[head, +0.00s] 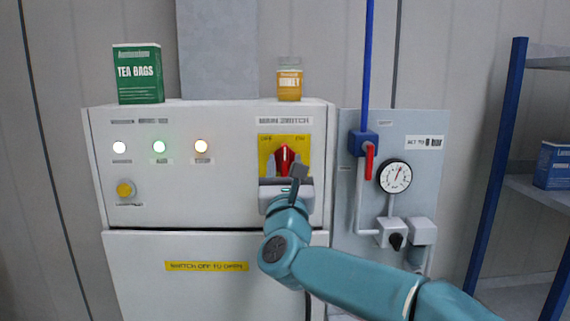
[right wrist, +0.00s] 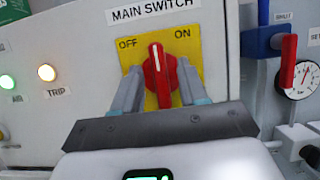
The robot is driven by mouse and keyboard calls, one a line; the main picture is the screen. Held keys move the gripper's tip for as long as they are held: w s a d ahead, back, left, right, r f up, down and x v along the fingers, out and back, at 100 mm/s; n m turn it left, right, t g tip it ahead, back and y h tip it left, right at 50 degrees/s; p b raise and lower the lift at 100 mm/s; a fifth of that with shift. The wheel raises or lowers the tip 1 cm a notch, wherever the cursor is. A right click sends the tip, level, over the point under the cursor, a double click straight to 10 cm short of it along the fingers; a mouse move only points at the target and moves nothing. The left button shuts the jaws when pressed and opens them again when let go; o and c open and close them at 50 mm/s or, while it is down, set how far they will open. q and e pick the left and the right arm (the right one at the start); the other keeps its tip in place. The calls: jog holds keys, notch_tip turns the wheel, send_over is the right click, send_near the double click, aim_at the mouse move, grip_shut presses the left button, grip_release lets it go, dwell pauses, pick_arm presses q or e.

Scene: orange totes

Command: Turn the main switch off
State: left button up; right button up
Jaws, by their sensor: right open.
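The main switch is a red knob (head: 285,153) on a yellow plate (head: 264,142) at the upper right of the white cabinet's front. In the right wrist view the knob (right wrist: 161,76) stands nearly upright, its white mark at the top between the words OFF and ON. My right gripper (head: 285,167) is in front of the plate with its jaws open. In the right wrist view its two fingers (right wrist: 160,82) stand on either side of the knob, with gaps showing. Part of the plate is hidden behind the gripper. My left gripper is not in view.
The white cabinet (head: 220,205) carries a tea box (head: 139,75) and a honey jar (head: 289,85) on top. Lamps (head: 160,147) glow at left. To the right are a red valve handle (head: 369,161), a gauge (head: 395,177) and a blue-posted shelf (head: 497,150).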

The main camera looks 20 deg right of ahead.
grip_shut()
